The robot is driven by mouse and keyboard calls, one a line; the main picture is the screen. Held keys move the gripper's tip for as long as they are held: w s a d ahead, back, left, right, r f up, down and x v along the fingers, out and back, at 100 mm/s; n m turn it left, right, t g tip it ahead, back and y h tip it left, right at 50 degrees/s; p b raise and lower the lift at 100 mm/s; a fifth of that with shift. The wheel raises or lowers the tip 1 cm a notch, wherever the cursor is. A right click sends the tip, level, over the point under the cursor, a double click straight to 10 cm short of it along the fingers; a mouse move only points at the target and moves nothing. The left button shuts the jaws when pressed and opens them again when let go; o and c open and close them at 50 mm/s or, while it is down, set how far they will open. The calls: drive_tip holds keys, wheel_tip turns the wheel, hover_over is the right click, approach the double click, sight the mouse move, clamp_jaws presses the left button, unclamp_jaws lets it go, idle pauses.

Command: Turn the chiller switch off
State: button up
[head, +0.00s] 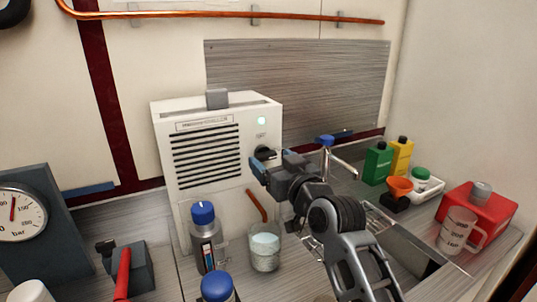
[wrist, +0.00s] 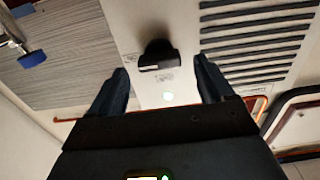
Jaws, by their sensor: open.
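The chiller (head: 205,150) is a white box with dark slots on its front. Its switch is a black rotary knob (head: 264,153) on the right of the front panel, below a lit pale-green lamp (head: 261,120). My gripper (head: 268,166) is open in front of the panel, close to the knob and partly overlapping it in the head view. In the wrist view, the knob (wrist: 158,54) shows between and just beyond the two fingertips of my gripper (wrist: 160,68). The lamp (wrist: 168,97) glows there too. No contact with the knob is visible.
Blue-capped bottles (head: 206,240) and a glass beaker (head: 264,248) stand below the gripper, in front of the chiller. A blue-handled tap (head: 326,142) is to the right. Green (head: 378,163) and yellow (head: 402,157) bottles stand farther right. A pressure gauge (head: 17,213) is at left.

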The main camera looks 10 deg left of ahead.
sight(265, 155)
drive_tip(key=shift+x, duration=1.15)
drive_tip(key=shift+c, duration=0.3)
drive_tip(key=c, duration=1)
drive_tip(key=shift+f, duration=0.1)
